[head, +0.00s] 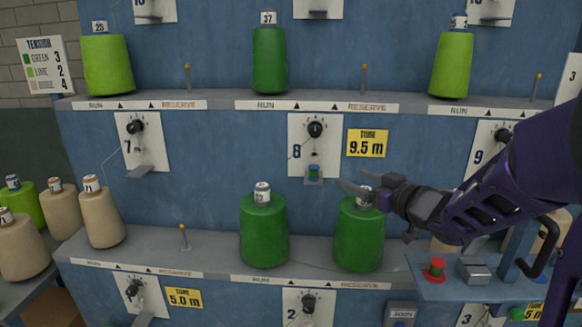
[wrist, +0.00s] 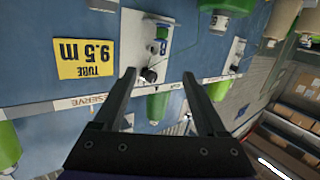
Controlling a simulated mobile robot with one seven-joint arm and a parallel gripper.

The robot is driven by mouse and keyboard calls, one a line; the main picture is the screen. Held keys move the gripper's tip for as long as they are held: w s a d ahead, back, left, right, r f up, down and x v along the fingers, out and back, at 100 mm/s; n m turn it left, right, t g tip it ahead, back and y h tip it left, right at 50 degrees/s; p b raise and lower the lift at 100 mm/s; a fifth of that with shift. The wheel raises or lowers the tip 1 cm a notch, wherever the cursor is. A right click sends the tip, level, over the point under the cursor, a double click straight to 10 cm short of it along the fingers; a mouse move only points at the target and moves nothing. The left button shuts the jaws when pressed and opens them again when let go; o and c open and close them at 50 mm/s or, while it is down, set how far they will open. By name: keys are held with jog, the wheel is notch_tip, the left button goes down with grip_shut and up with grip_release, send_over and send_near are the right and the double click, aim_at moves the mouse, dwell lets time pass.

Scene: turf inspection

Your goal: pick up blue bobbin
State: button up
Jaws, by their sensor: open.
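My gripper (head: 352,186) is just right of the bracket in the head view, in front of a green cone. Its two fingers (wrist: 159,74) are spread apart with nothing between them.
Green cones (head: 264,232) stand on the lower shelf below the bracket, one partly behind my gripper. A yellow tube sign (head: 367,143) hangs right of plate 8. A blue tray (head: 450,291) holds a red piece (head: 435,270) and a metal block (head: 473,270).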

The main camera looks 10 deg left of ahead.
aim_at(317, 173)
jog(key=shift+m, duration=0.4)
jog(key=f+x, duration=0.1)
jog(key=x, duration=1)
jog(key=f+b+x, duration=0.1)
jog(key=x, duration=0.5)
jog(key=shift+w+a+f, duration=0.15)
jog(key=shift+f, duration=0.25)
grip_shut()
